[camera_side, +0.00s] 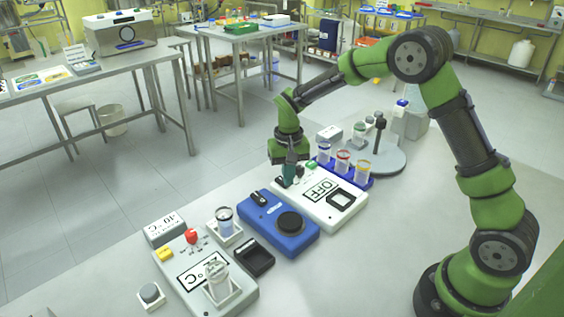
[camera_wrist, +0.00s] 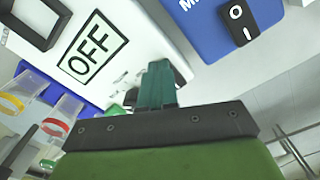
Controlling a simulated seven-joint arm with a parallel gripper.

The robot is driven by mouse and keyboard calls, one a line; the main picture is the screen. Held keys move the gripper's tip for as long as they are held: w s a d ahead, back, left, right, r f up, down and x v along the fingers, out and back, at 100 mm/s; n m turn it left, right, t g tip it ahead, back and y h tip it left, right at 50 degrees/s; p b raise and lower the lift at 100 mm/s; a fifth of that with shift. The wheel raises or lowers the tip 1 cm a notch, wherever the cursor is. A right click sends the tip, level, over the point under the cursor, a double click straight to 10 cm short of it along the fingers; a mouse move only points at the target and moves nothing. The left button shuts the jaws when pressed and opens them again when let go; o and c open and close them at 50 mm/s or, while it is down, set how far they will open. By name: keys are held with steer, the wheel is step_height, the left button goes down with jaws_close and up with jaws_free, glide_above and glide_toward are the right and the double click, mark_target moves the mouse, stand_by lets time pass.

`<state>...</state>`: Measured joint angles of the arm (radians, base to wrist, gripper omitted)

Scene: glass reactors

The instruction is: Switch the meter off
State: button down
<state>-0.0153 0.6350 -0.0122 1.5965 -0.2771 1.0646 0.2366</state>
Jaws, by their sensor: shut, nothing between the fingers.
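A white box (camera_side: 318,208) carries a framed label reading OFF and a dark-framed square; its label (camera_wrist: 92,48) is readable in the wrist view. My gripper (camera_side: 289,180) is shut and empty, pointing down at the far-left end of the white box. In the wrist view, the closed teal fingertips (camera_wrist: 156,82) are over that end and hide part of it. A dark part shows just beside the fingertips; I cannot tell its position or whether they touch. A green button-like part (camera_side: 311,165) lies right of the gripper.
A blue box (camera_side: 268,225) with a black round top and a black rocker switch (camera_wrist: 239,22) marked O and I stands beside the white box. A blue rack (camera_side: 357,181) with capped vials stands behind it. A grey stand (camera_side: 375,160) is farther back.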

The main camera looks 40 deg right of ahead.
steer(key=shift+r, duration=3.45)
steer(key=s+a+r+n+t+y, duration=0.1)
steer(key=s+r+t, duration=0.2)
steer(key=s+r, duration=0.3)
steer(key=s+a+r+n+t+y, duration=0.1)
steer(key=s+r+t, duration=0.3)
steer(key=s, duration=1.3)
steer(key=shift+s+a+r, duration=0.15)
steer(key=shift+a+r, duration=0.35)
steer(key=shift+r, duration=0.7)
